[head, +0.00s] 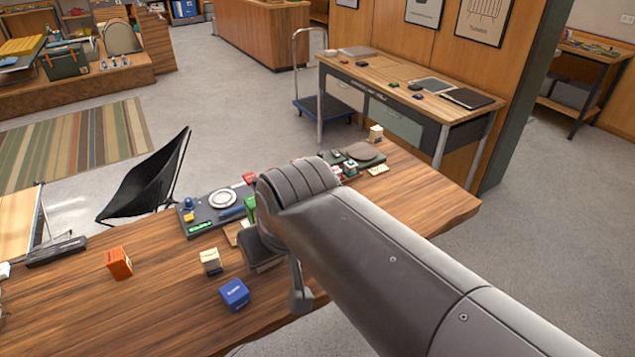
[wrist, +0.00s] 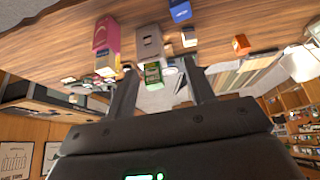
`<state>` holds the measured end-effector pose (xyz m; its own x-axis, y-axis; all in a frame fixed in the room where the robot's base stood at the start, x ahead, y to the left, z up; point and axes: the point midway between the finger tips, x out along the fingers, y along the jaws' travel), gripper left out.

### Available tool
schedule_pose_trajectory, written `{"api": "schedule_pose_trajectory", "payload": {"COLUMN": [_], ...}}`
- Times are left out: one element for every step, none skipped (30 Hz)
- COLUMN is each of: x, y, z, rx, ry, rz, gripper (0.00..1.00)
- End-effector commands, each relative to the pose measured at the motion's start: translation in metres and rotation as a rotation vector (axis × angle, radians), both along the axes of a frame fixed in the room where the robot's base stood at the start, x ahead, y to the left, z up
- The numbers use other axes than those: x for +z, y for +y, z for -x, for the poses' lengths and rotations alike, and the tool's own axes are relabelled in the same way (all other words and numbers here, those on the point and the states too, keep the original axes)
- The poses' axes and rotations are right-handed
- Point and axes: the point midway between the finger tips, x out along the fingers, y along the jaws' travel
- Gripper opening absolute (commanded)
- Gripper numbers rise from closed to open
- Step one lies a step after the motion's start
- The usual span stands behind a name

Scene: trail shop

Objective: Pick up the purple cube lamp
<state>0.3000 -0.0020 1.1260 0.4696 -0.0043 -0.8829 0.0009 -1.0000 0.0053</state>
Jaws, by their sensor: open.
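No clearly purple cube shows in the head view, where my arm hides part of the table. In the wrist view, which is upside down, a magenta-pink block (wrist: 106,34) stands on the wooden table left of my fingers. It may be the purple cube lamp, but I cannot tell. My gripper (wrist: 161,72) is open, with its two fingers wide apart. A green box (wrist: 152,74) shows between the fingertips in the picture, apparently beyond them. Nothing is held.
An orange cube (head: 119,262), a cream cube (head: 211,261) and a blue cube (head: 234,294) stand on the wooden table (head: 165,300). A dark device with a round dial (head: 222,199) lies behind them. Small items crowd the table's far right. The near left tabletop is mostly clear.

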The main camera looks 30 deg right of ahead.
Motion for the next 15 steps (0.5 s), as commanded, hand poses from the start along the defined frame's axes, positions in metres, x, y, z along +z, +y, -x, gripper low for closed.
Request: {"api": "schedule_pose_trajectory", "payload": {"x": [0.003,0.005,0.009,0.011,0.014,0.017,0.019,0.021,0.022,0.023,0.024,0.025,0.025,0.024,0.024], "y": [-0.002,-0.004,-0.007,-0.009,-0.012,-0.016,-0.020,-0.023,-0.028,-0.032,-0.036,-0.042,-0.046,-0.051,-0.058], "z": [-0.009,-0.016,-0.026,-0.034,-0.043,-0.056,-0.065,-0.075,-0.087,-0.097,-0.106,-0.119,-0.129,-0.138,-0.151], "rx": [-0.004,-0.004,-0.004,-0.005,-0.005,-0.003,-0.003,-0.002,-0.001,0.001,0.001,0.002,0.002,0.004,0.005], "ry": [0.007,0.010,0.015,0.018,0.021,0.026,0.029,0.032,0.037,0.041,0.045,0.049,0.051,0.055,0.058], "rz": [0.003,0.006,0.010,0.013,0.017,0.022,0.026,0.029,0.033,0.035,0.036,0.039,0.040,0.042,0.044], "gripper": [0.49,0.49,0.49,0.49,0.49,0.49,0.49,0.49,0.49,0.49,0.49,0.49,0.49,0.49,0.49]}}
